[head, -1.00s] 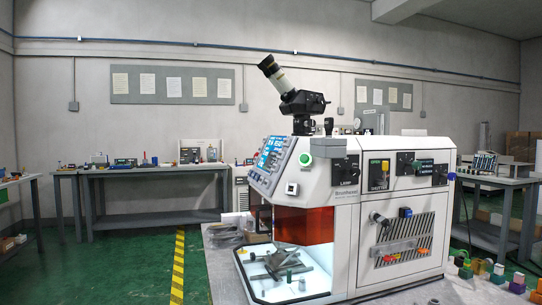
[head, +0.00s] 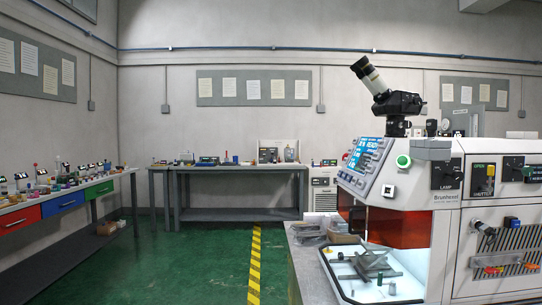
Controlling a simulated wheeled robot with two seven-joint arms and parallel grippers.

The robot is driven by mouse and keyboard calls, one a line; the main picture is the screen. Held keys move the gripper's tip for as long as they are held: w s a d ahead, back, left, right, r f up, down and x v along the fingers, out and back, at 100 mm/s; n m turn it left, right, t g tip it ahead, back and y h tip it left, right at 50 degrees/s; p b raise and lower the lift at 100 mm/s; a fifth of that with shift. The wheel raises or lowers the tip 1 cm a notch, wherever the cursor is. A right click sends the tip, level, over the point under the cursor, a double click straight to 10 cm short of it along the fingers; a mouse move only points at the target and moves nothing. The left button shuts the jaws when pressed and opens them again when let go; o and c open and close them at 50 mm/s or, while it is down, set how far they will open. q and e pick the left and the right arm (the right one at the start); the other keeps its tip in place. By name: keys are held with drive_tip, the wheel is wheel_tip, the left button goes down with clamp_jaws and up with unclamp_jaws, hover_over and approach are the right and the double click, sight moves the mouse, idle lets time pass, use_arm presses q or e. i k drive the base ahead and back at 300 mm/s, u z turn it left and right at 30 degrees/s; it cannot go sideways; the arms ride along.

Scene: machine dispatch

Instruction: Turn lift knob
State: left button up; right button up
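The white machine (head: 400,215) stands at the right and is cut off by the right edge. A black knob (head: 446,174) on its front is labelled LAMP. A second black knob (head: 513,168) sits beside a green and yellow SHUTTER panel (head: 484,178). Lower down are a dark knob (head: 484,228) and a blue-topped part (head: 512,222) above a vented panel. I cannot read a lift label on any knob, so I cannot tell which is the lift knob. Neither of my grippers is in view.
The machine's lit chamber (head: 370,285) holds a small metal stage (head: 368,264). A microscope eyepiece (head: 370,75) rises above the machine. A bench (head: 240,168) stands at the back wall, another with coloured drawers (head: 70,201) at the left. The green floor between them is clear, with a yellow-black stripe (head: 254,270).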

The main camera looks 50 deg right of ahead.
sight(341, 256)
drive_tip(key=u, duration=0.25)
drive_tip(key=i, duration=1.7)
drive_tip(key=z, duration=3.2)
drive_tip(key=k, duration=0.85)
drive_tip(key=u, duration=1.5)
drive_tip(key=i, duration=1.4)
drive_tip(key=z, duration=0.3)
